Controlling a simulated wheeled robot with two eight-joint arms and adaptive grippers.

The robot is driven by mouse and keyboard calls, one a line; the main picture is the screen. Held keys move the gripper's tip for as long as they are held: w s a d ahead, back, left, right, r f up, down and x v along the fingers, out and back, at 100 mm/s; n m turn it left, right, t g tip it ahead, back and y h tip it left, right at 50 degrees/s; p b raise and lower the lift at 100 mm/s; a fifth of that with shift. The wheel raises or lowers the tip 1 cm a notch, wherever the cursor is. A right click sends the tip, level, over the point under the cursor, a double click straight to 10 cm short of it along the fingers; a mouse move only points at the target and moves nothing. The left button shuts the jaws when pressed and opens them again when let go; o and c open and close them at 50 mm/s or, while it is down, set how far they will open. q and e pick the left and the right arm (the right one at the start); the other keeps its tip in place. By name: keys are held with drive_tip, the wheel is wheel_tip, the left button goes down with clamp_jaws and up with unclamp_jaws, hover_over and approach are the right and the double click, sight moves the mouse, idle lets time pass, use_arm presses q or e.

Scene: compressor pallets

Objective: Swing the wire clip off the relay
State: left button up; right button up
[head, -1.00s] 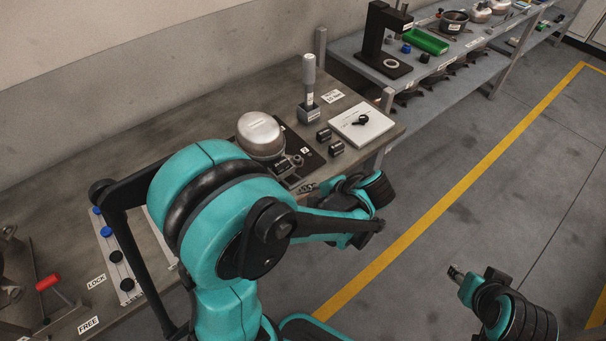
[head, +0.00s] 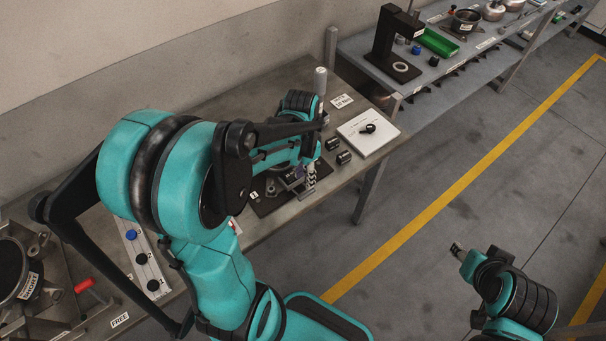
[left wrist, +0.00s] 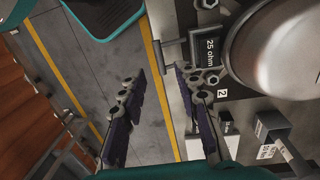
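In the left wrist view the relay (left wrist: 207,50) is a dark block with a "25 ohm" label, beside the silver compressor dome (left wrist: 285,45). I cannot clearly make out the wire clip. My left gripper (left wrist: 160,78) is open and empty, its dark fingers left of the relay; the right-hand finger is close to the relay's lower left, and contact cannot be told. In the head view my left gripper (head: 300,186) is over the bench's front edge, and my arm hides the dome. My right gripper (head: 457,250) is over the floor, away from the bench; its fingers are too small to read.
On the bench (head: 225,105), two black cylinders (head: 338,152), a white plate with a black knob (head: 369,131) and an upright grey-handled tool (head: 320,80) stand close right of my left gripper. A red-handled fixture (head: 84,285) is at left.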

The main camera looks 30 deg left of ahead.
sight(306, 194)
use_arm(q)
drive_tip(key=shift+h, duration=0.3)
drive_tip(key=f+b, duration=0.1)
drive_tip(key=f, duration=0.3)
drive_tip(key=f+b, duration=0.1)
drive_tip(key=f, duration=0.1)
drive_tip(key=shift+d+f+b, duration=0.25)
drive_tip(key=shift+f+b, duration=0.05)
drive_tip(key=shift+f, duration=0.05)
drive_tip(key=shift+s+f, duration=0.1)
drive_tip(key=shift+f, duration=0.15)
clamp_jaws()
